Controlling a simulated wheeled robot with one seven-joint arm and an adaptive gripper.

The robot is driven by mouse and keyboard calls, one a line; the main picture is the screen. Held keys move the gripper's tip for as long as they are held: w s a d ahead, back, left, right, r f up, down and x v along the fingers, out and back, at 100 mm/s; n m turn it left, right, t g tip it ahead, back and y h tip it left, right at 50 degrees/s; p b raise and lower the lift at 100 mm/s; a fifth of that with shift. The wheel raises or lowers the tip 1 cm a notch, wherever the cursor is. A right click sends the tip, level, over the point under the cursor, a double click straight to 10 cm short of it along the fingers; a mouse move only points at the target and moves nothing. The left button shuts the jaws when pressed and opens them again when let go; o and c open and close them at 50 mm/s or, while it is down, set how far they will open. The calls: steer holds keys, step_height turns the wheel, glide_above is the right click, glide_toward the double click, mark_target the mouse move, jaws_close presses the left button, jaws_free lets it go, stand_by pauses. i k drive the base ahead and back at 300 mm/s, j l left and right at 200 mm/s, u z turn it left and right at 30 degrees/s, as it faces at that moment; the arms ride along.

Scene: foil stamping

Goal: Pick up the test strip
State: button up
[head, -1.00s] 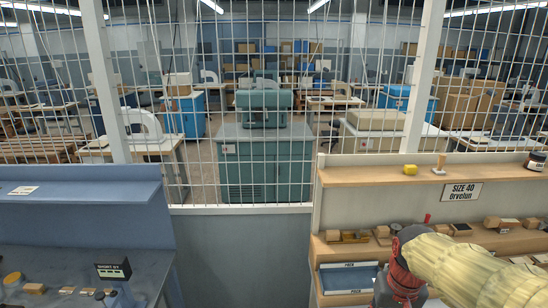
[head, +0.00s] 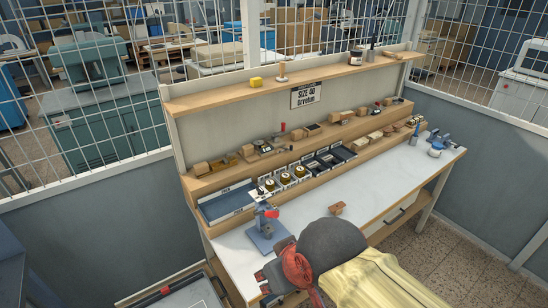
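I cannot make out a test strip for certain; several small items on the bench are too small to tell. A blue hand press (head: 266,232) with a red part stands at the left front of the white bench top (head: 385,185). A small brown block (head: 337,208) lies on the bench right of the press. My arm, in a yellow sleeve with a dark grey and red end, reaches in from the bottom. What seems to be my gripper (head: 272,275) shows at its left end, in front of the press; its fingers are not clear.
A blue tray (head: 228,204), round tins (head: 285,179) and dark bins (head: 325,162) line the bench's back. Shelves above hold blocks, a yellow cube (head: 255,83) and a dark jar (head: 356,57). A drawer unit (head: 185,293) stands lower left. Tiled floor is free at right.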

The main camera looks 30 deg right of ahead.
mark_target(341, 204)
steer(key=z, duration=1.3)
